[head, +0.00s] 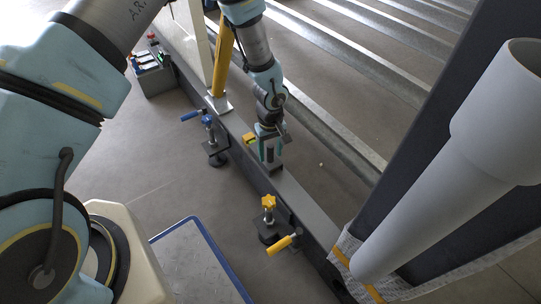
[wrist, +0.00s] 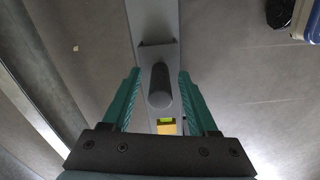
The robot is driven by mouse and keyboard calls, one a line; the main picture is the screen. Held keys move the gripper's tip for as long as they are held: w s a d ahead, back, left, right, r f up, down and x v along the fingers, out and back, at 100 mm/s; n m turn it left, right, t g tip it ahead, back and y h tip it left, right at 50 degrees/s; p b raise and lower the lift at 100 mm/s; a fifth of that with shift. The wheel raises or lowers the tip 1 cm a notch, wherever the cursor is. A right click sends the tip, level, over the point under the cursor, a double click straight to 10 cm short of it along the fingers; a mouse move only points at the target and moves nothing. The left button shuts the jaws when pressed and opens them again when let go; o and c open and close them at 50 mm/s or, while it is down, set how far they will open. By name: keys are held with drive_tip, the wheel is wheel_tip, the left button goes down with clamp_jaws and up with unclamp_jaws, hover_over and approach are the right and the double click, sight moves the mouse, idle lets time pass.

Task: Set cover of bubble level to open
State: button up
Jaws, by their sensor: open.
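My gripper (head: 269,150) hangs over the grey beam, pointing down, with its two teal fingers apart. In the wrist view my gripper (wrist: 159,74) has one finger on each side of a dark upright round post (wrist: 160,88). The post rises from a dark grey block (wrist: 158,52) on the beam; I take them for the cover. I cannot tell whether the fingers touch the post. The yellow bubble level (head: 249,138) sits beside the gripper on the beam. Its yellow body and green vial (wrist: 166,121) show in the wrist view, partly hidden by my gripper.
A clamp with a blue knob (head: 208,121) and one with a yellow knob (head: 269,202) grip the beam either side of my gripper. A yellow post (head: 222,58) stands on the beam. A large grey pipe (head: 440,165) fills the right. Slatted metal bars lie behind.

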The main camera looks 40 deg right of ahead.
drive_tip(key=shift+f, duration=0.4)
clamp_jaws()
idle(1.3)
